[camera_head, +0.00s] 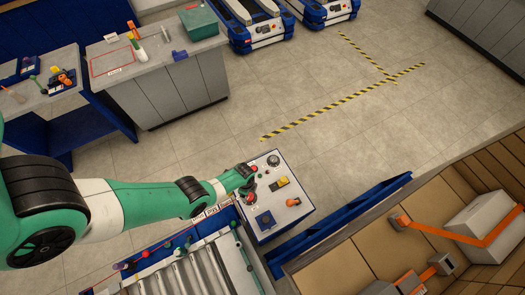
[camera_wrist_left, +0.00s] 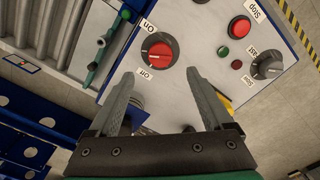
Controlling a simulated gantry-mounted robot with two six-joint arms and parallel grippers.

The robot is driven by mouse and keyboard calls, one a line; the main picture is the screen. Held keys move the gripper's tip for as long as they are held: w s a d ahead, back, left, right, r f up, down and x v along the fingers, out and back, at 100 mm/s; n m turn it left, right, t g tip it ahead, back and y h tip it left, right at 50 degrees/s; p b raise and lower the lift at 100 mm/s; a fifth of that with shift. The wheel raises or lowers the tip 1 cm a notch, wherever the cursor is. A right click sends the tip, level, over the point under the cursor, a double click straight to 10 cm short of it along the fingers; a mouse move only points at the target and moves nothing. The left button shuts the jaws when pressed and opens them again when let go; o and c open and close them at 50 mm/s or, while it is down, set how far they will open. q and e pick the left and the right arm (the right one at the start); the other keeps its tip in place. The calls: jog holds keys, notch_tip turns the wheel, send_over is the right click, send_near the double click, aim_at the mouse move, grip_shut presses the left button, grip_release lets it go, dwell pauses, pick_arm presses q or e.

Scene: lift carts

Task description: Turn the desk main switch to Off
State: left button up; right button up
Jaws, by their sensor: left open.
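The main switch (camera_wrist_left: 159,49) is a round red knob with a dark rim on the pale control panel (camera_wrist_left: 205,35). In the head view my left gripper (camera_head: 246,177) is over the left edge of the desk's panel (camera_head: 290,222) and partly hides the switch. My right gripper is out of view.
Beside the switch are a red Stop button (camera_wrist_left: 239,27), small green and red buttons, and a dark dial (camera_wrist_left: 268,65). A roller conveyor (camera_head: 195,270) adjoins the desk.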

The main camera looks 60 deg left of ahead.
aim_at(249, 197)
pick_arm(q)
notch_tip(249, 197, down, 9)
jog(key=b, duration=0.7)
jog(key=shift+r, duration=0.1)
grip_shut()
